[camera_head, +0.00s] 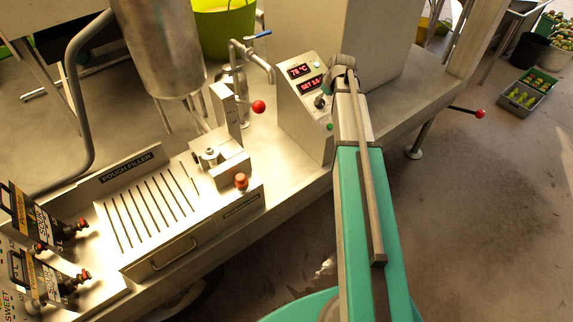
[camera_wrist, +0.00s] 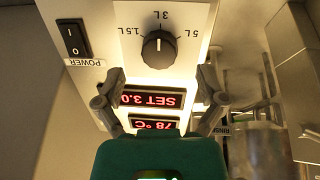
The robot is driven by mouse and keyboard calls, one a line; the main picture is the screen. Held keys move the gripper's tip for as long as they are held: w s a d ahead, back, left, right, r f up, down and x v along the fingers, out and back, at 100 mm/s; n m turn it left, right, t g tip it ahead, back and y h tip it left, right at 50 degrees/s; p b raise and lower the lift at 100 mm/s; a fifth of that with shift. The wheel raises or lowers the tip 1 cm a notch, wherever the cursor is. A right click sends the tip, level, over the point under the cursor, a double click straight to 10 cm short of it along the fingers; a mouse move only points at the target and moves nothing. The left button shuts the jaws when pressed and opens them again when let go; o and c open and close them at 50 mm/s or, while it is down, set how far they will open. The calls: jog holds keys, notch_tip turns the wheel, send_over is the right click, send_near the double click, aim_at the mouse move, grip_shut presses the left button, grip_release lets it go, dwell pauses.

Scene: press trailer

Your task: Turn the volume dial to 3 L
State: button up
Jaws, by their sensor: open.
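The volume dial (camera_wrist: 159,47) is a round black knob on a pale panel in the wrist view. Its white pointer line is in line with the 3L mark, between 1.5L and 5L. The lit display (camera_wrist: 152,98) beside it reads SET 3.0. My gripper (camera_wrist: 162,73) is open and empty; its two fingers stand apart on either side of the display, with the dial just beyond the fingertips and untouched as far as I can see. In the head view the dial (camera_head: 319,101) sits low on the sloped control panel, and my gripper (camera_head: 343,66) is at the panel's right side.
A power switch (camera_wrist: 74,39) lies beside the dial. A temperature display (camera_head: 298,71) reads 78 °C, and a green button (camera_head: 329,127) is near the panel's lower edge. A red-knobbed lever (camera_head: 258,107) and a pouch filler tray (camera_head: 150,207) lie to the left.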

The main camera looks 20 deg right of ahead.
jog(key=shift+a+p+v, duration=0.35)
jog(key=shift+p+v, duration=3.95)
jog(key=shift+v, duration=0.7)
jog(key=s+a+f+m+g+b, duration=0.3)
jog(key=s+a+f+g+b, duration=0.1)
jog(key=s+a+f+b, duration=1.2)
jog(key=a+f+b, duration=0.1)
jog(key=a+f, duration=0.1)
jog(key=a, duration=0.2)
jog(key=shift+s+a+f+m, duration=0.3)
jog(key=shift+f+m, duration=0.05)
jog(key=shift+m, duration=0.05)
jog(key=shift+m+g+h, duration=0.3)
jog(key=shift+m+h, duration=0.1)
jog(key=s+a+r+p, duration=0.2)
jog(key=s, duration=0.1)
jog(key=shift+s+a+r, duration=0.2)
jog(key=shift+s+a, duration=0.1)
jog(key=shift+a, duration=0.05)
